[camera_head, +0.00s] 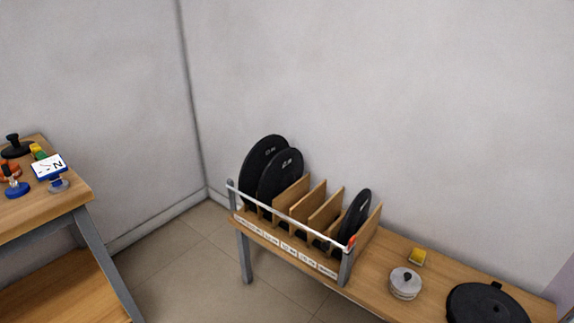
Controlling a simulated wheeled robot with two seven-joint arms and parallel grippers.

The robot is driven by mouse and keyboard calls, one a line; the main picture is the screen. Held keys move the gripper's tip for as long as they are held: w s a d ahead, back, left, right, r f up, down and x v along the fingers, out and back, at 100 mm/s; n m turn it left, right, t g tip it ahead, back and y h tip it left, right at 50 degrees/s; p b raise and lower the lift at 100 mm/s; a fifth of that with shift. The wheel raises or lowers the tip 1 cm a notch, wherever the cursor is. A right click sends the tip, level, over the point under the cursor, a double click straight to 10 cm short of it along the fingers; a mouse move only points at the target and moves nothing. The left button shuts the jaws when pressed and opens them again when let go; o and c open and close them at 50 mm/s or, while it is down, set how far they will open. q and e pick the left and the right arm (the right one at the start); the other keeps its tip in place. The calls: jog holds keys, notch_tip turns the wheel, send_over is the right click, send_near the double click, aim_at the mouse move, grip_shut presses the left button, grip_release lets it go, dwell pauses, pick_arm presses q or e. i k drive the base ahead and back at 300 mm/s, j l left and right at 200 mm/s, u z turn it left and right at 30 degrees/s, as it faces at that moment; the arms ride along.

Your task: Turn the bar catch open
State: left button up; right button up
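A white bar (290,216) runs across the front of a wooden rack that holds black round pads. Its left end meets a grey post (231,193) and its right end meets a second grey post (345,266). A small red-orange piece (352,241), which looks like the catch, sits at the bar's right end by that post. It is too small to tell its exact position. Neither of my grippers is in view.
Black discs (264,160) stand between wooden dividers (324,213). On the bench to the right are a yellow block (417,257), a silver round piece (405,284) and a black disc (487,306). A table (60,208) with small items stands left. Floor between is clear.

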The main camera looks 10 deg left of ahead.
aim_at(352, 242)
jog(key=k+l+u, duration=0.1)
jog(key=k, duration=0.55)
jog(key=k+l+u, duration=0.25)
jog(key=k+l, duration=0.5)
jog(key=l+u, duration=0.15)
jog(key=l, duration=1.2)
jog(key=i+j+z, duration=0.1)
jog(key=j, duration=0.35)
jog(key=i+j+z, duration=0.15)
jog(key=j, duration=0.3)
jog(key=i+j+z, duration=0.1)
jog(key=j, duration=0.35)
jog(key=i+j+z, duration=0.15)
jog(key=j, duration=0.3)
jog(key=k, duration=0.05)
